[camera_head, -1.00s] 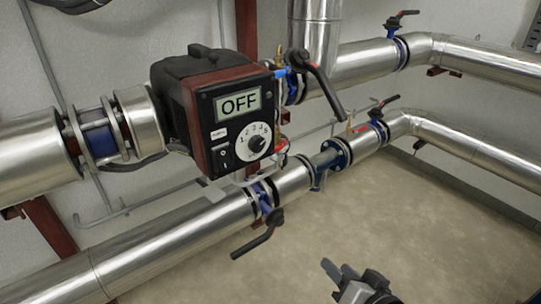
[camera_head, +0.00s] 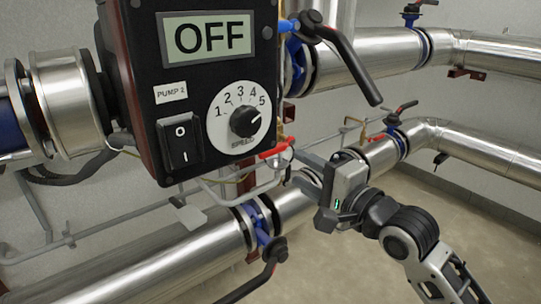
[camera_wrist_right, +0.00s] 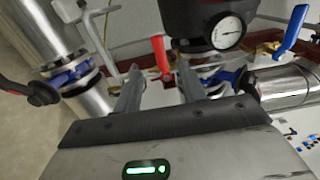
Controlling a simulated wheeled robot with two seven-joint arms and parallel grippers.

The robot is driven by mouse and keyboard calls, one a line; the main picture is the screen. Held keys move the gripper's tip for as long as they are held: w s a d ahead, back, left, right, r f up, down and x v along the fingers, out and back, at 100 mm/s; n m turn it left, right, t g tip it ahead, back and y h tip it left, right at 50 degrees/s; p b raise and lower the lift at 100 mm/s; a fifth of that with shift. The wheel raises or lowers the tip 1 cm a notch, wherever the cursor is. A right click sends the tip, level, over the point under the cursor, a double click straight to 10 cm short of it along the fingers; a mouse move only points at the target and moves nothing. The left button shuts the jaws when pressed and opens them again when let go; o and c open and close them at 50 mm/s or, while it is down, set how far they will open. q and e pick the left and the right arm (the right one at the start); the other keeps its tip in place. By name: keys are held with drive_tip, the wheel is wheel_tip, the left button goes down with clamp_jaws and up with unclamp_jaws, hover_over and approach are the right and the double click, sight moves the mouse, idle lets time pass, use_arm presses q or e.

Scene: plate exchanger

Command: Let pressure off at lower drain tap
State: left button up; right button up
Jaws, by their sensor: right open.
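A small tap with a red lever (camera_head: 277,150) sits below the pump's control box, between the upper and lower pipes. In the right wrist view a red lever (camera_wrist_right: 161,55) appears between and just beyond my fingertips; I cannot tell the exact gap. My right gripper (camera_head: 304,172) is open, in front of the lower pipe and right of the red lever. In the right wrist view its two fingers (camera_wrist_right: 160,74) stand apart with nothing held between them. My left gripper is not in view.
The pump control box (camera_head: 200,90), reading OFF, fills the upper left. A black-handled valve lever (camera_head: 345,60) hangs above my right gripper and another (camera_head: 252,282) lies below. A dial gauge (camera_wrist_right: 226,32) and blue lever (camera_wrist_right: 293,30) are close by in the wrist view.

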sight(271, 156)
drive_tip(key=b+x, duration=0.2)
drive_tip(key=x, duration=0.8)
drive_tip(key=shift+w, duration=0.15)
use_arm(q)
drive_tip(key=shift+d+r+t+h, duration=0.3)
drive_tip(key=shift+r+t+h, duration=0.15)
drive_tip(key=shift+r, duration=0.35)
use_arm(e)
clamp_jaws()
